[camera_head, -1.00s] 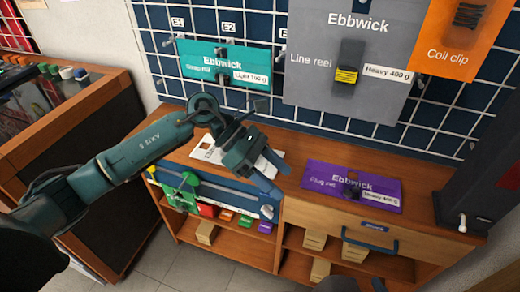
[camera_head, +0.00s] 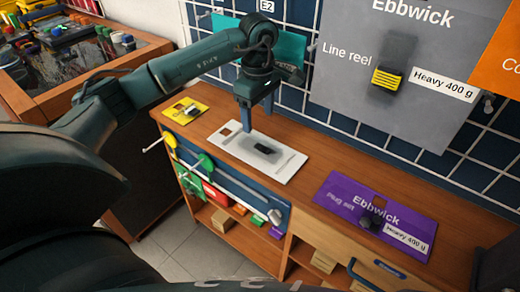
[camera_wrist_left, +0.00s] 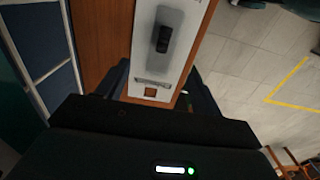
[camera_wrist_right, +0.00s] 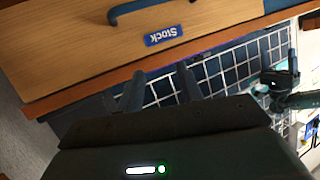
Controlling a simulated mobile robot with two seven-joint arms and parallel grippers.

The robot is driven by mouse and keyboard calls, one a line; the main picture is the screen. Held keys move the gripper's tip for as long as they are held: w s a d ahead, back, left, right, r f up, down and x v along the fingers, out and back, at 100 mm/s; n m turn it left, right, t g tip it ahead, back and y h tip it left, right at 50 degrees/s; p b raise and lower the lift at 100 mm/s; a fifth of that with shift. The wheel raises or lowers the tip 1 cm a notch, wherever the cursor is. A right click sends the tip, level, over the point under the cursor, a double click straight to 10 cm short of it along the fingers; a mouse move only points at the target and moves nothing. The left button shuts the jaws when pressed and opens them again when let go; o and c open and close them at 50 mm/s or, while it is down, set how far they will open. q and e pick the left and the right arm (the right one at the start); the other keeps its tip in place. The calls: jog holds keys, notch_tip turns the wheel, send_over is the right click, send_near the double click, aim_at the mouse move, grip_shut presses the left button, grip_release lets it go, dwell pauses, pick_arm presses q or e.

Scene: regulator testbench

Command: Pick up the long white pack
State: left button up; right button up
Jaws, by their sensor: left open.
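The long white pack (camera_head: 240,148) lies flat on the wooden counter, with a dark item on its grey middle and a square hole near one end. My left gripper (camera_head: 257,118) is open and points down above the far edge of the pack, near the hole end. In the left wrist view the pack (camera_wrist_left: 181,62) runs between the two fingers (camera_wrist_left: 158,75), its hole end closest to the palm. I cannot tell whether the fingers touch it. My right gripper (camera_wrist_right: 160,76) is open and empty, near a drawer front labelled Stock (camera_wrist_right: 165,35).
A yellow pack (camera_head: 186,107) lies left of the white pack, and a purple pack (camera_head: 345,205) lies to its right. A wall grid with hanging packs, including the grey Line reel pack (camera_head: 340,75), stands close behind. Shelves lie below the counter.

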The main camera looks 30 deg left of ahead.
aim_at(258, 143)
pick_arm(q)
notch_tip(258, 143, down, 9)
jog(key=shift+s+r, duration=0.15)
dwell(0.4)
jog(key=shift+c, duration=0.4)
jog(key=shift+r, duration=0.1)
jog(key=c, duration=1)
